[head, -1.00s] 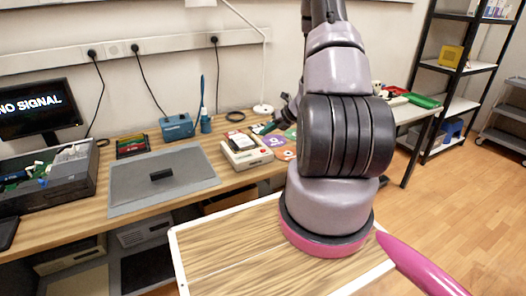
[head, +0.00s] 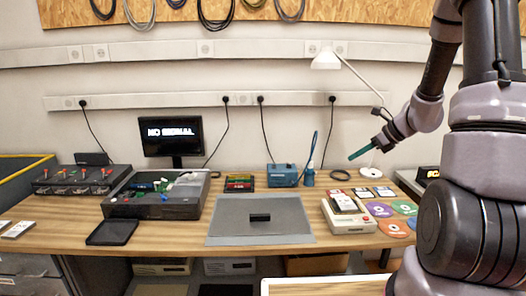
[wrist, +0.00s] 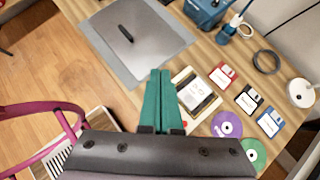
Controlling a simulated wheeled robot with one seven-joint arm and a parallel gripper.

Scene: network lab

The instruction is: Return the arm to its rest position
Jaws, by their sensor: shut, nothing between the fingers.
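My arm stands at the right side of the head view, its forearm reaching left over the right end of the desk. My gripper (head: 352,157) has teal fingers that point left and slightly down, well above the desk. In the wrist view the two teal fingers (wrist: 160,76) lie side by side, shut, with nothing between them. From the wrist, a beige device (wrist: 194,98) shows below and beside the fingertips.
The wooden desk (head: 50,236) holds a grey mat (head: 285,220) with a small black object, an open computer case (head: 150,206), a monitor (head: 172,136), a blue box (head: 283,175), discs (head: 393,229) and a lamp (head: 326,60). The air left of my gripper is clear.

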